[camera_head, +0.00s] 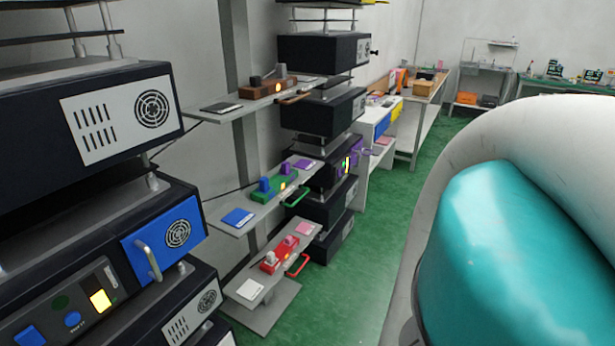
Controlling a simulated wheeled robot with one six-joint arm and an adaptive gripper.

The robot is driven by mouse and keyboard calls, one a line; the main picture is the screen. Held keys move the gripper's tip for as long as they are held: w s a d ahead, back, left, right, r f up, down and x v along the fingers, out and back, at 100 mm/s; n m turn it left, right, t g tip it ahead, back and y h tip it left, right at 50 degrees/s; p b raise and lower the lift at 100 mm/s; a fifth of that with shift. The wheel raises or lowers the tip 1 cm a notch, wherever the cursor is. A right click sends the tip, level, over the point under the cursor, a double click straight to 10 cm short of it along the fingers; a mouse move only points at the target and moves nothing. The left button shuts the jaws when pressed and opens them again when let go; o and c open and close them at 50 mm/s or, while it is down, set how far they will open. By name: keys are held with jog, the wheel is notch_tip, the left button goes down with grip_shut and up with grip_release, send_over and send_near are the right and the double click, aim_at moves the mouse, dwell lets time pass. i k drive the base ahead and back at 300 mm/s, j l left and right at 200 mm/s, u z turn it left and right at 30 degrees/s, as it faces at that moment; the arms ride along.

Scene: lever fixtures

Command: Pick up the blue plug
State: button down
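On the middle shelf of the stand left of centre, a green fixture (273,191) carries small upright blue-purple pieces. One of them, a blue plug-like piece (264,184), stands at its left end; it is too small for me to tell its exact shape or whether it is seated in the fixture. A green lever handle (297,197) sticks out at the fixture's right. A flat blue pad (238,217) lies on the shelf in front. My gripper is not in view.
Shelves above and below hold a brown fixture (268,88) and a red fixture (280,255) with a red handle. Dark equipment boxes (120,112) stand close on the left. My arm link covers the right side. Green floor (375,240) is open between.

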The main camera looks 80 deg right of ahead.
aim_at(263, 182)
jog(key=z, duration=1.5)
jog(key=l+z, duration=0.1)
jog(key=l, duration=0.35)
jog(key=i+l+z, duration=0.1)
jog(key=l, duration=0.35)
